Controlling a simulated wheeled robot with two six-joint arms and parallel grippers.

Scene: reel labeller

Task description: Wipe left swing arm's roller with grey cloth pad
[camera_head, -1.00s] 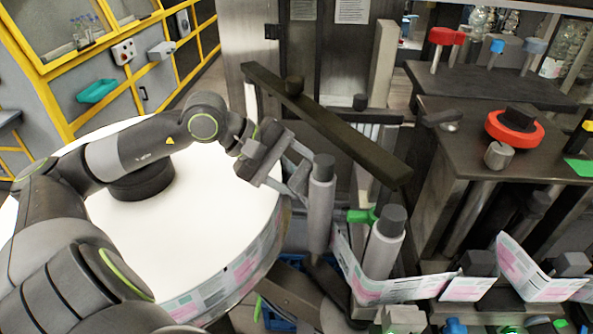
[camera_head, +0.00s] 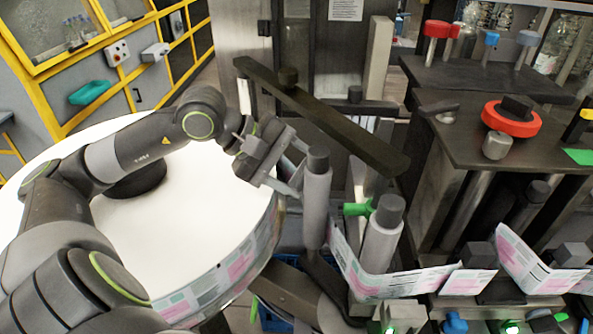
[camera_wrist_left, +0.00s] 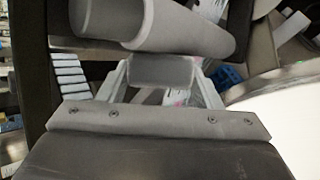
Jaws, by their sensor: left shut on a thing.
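The left swing arm's roller (camera_head: 316,210) is an upright light grey cylinder with a dark cap, beside the white reel. In the left wrist view the roller (camera_wrist_left: 170,28) crosses the top of the picture. My left gripper (camera_head: 291,172) is just left of the roller's upper part. It is shut on the grey cloth pad (camera_wrist_left: 163,70), a small grey block between its fingers in the wrist view. The pad's far edge lies right at the roller's side; I cannot tell whether they touch. In the head view the pad is hard to make out. My right gripper is out of view.
A second capped roller (camera_head: 382,240) stands to the right, with the label web (camera_head: 400,282) running past it. A dark bar (camera_head: 320,115) slants behind the left roller. The large white reel (camera_head: 205,215) lies below my left arm. A red knob (camera_head: 511,120) is at the right.

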